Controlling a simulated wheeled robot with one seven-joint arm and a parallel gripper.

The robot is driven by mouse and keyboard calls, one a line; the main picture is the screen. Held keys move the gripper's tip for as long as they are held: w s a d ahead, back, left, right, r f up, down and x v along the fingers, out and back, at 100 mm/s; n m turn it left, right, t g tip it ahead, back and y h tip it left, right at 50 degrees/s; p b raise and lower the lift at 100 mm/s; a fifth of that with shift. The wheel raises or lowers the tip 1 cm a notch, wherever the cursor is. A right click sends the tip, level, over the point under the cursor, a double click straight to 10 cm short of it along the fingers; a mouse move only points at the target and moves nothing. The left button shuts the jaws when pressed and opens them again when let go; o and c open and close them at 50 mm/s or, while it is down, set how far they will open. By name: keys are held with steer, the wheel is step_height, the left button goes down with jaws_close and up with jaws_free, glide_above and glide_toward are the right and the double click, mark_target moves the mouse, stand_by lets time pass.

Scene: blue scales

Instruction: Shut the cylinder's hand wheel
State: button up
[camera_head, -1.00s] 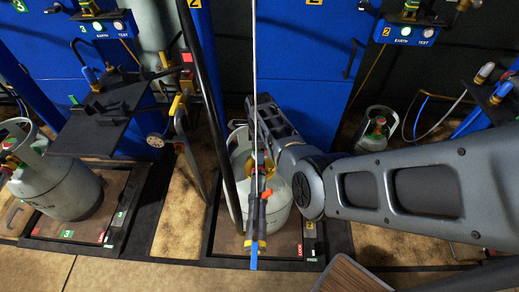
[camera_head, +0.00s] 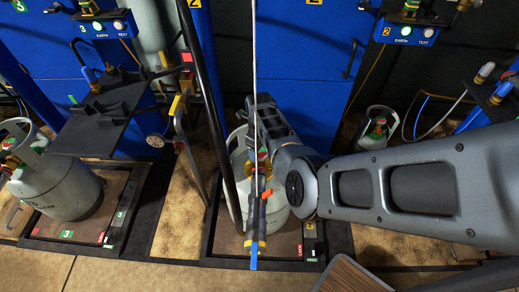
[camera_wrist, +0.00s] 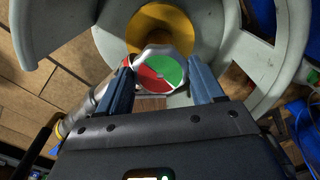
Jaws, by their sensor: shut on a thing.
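The hand wheel (camera_wrist: 168,66), with a red and green top face, sits between the two fingers of my gripper (camera_wrist: 160,72) in the wrist view. The fingers are shut on its rim from both sides. Below it is the grey cylinder (camera_head: 276,216), standing on the scale marked 2; its grey collar (camera_wrist: 222,38) curves around the wheel and the fingers. A yellow part (camera_wrist: 160,22) shows just beyond the wheel.
A hanging filling hose with an orange and blue nozzle (camera_head: 260,222) passes in front of the cylinder. A black post (camera_head: 207,120) stands to its left. Another grey cylinder (camera_head: 55,180) stands on scale 3 at left. A smaller one (camera_head: 374,130) stands behind my arm.

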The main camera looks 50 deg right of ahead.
mark_target(260, 152)
stand_by(0.4)
steer(key=o, duration=1)
steer(key=shift+o, duration=0.2)
step_height(260, 152, up, 8)
steer(key=shift+f+p, duration=0.1)
steer(key=shift+p, duration=0.7)
